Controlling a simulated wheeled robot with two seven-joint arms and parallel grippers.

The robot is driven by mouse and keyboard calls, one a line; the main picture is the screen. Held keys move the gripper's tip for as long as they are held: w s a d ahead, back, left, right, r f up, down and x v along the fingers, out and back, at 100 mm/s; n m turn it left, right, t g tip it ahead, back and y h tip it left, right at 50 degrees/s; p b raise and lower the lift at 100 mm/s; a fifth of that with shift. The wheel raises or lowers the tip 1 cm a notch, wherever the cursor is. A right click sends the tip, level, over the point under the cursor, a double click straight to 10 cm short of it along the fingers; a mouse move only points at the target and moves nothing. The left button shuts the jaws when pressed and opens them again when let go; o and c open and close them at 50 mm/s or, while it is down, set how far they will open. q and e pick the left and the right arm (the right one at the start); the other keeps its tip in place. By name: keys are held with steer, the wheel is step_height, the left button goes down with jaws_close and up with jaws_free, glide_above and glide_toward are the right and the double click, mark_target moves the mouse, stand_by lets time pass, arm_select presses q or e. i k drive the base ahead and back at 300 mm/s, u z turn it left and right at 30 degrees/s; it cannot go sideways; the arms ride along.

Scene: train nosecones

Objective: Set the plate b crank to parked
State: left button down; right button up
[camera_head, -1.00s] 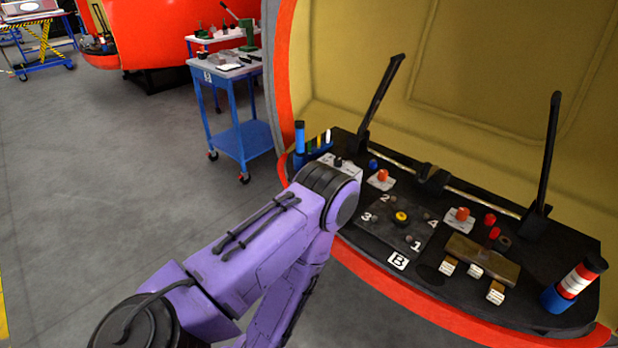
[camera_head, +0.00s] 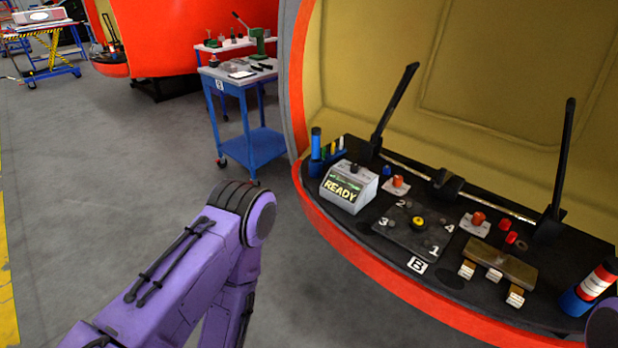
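Plate B is a dark square plate (camera_head: 405,238) on the black desk inside the nosecone, marked 1, 2, 3 and 4 near its corners. A white label B (camera_head: 417,265) sits at its front. A yellow round knob (camera_head: 418,222) stands near the plate's middle; I cannot make out a crank handle or its setting clearly. A grey box with a lit READY display (camera_head: 346,187) stands left of the plate. My purple left arm is at the lower left, apart from the desk, and its gripper is out of the frame. A bit of purple shows at the lower right edge; no right gripper shows.
Red buttons (camera_head: 478,219), a tan block with tagged pieces (camera_head: 500,268), a red, white and blue cylinder (camera_head: 589,289) and two tall black levers (camera_head: 393,105) share the desk. The orange rim (camera_head: 380,285) edges it. A blue cart (camera_head: 249,144) stands behind left, with open floor before it.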

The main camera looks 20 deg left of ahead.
mark_target(444, 175)
steer(key=u, duration=0.55)
steer(key=i, duration=1)
steer(key=z, duration=3.5)
steer(key=k, duration=1.2)
steer(key=u, duration=1.8)
steer(key=i, duration=0.5)
steer(key=u, duration=0.05)
